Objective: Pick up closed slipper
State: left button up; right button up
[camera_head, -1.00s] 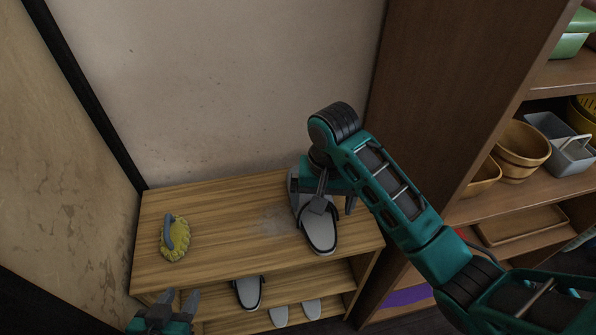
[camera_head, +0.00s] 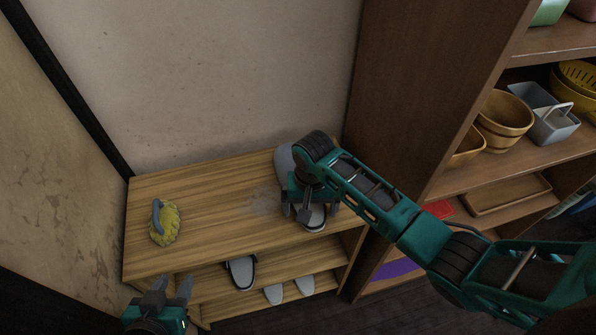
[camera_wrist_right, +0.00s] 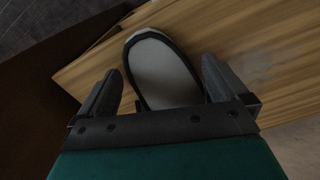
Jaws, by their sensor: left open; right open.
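A grey-white slipper with a dark edge lies on the wooden rack's top board. In the right wrist view the slipper (camera_wrist_right: 160,72) lies between the open fingers of my right gripper (camera_wrist_right: 158,88). The right gripper (camera_head: 305,212) is over the slipper, pointing down; I cannot tell whether the fingers touch it. My left gripper (camera_head: 172,290) is open and empty in front of the rack's lower left. More slippers sit on lower shelves: a dark-edged one (camera_head: 241,273) and a pale pair (camera_head: 274,294).
The wooden rack (camera_head: 215,200) stands against the wall. A yellow brush (camera_head: 165,223) with a blue handle lies at its top left. A tall brown shelf unit (camera_head: 420,100) with baskets and a grey caddy (camera_head: 552,118) closes the right side.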

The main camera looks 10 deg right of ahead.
jog(key=shift+f, duration=0.4)
jog(key=shift+c, duration=0.2)
jog(key=c, duration=0.9)
jog(key=shift+w+r, duration=0.1)
jog(key=shift+r, duration=0.05)
